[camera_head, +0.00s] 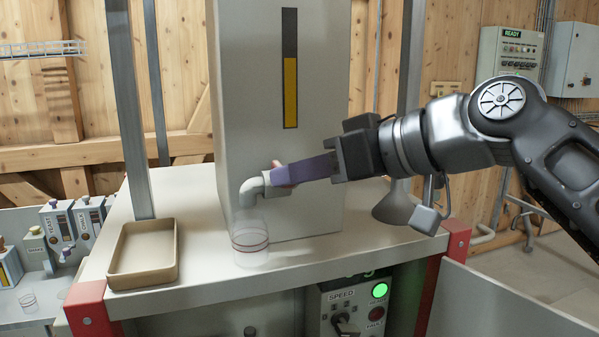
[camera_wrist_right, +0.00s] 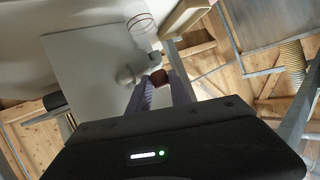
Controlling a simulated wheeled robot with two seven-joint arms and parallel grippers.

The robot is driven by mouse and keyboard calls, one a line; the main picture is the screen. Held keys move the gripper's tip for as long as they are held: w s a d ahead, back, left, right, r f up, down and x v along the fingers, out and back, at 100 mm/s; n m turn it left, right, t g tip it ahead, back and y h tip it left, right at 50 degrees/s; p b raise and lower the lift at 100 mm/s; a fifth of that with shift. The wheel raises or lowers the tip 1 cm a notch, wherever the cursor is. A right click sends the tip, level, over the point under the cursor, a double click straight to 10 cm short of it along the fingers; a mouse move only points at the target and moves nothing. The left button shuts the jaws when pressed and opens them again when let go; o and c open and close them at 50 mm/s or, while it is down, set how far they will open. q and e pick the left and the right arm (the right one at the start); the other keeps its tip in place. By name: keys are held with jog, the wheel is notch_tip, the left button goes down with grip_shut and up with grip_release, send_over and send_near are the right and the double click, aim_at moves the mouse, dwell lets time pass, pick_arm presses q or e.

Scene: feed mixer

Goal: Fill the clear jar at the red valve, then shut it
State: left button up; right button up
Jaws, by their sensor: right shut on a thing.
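The clear jar (camera_head: 250,258) stands upright on the white bench top, under the mouth of the grey spout (camera_head: 251,188). It has red rings around it and looks see-through, with no contents that I can make out. It also shows in the right wrist view (camera_wrist_right: 142,24). The red valve (camera_head: 277,164) sits on the spout pipe, mostly hidden by purple fingers; it shows as dark red in the wrist view (camera_wrist_right: 160,77). My right gripper (camera_head: 285,175) is shut on the red valve, reaching in from the right. My left gripper is not in view.
The tall grey hopper (camera_head: 235,95) with a yellow level gauge (camera_head: 290,80) stands behind the spout. A shallow tan tray (camera_head: 144,281) lies left of the jar. A grey post (camera_head: 132,120) rises at the back left. A control panel with a lit green button (camera_head: 379,290) is below the bench.

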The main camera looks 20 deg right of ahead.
grip_shut()
jog(key=shift+d, duration=0.15)
jog(key=shift+w+d, duration=0.35)
jog(key=shift+d, duration=0.65)
jog(key=shift+w+d, duration=0.5)
jog(key=shift+d, duration=0.05)
jog(key=shift+s+a, duration=0.1)
jog(key=shift+a, duration=0.05)
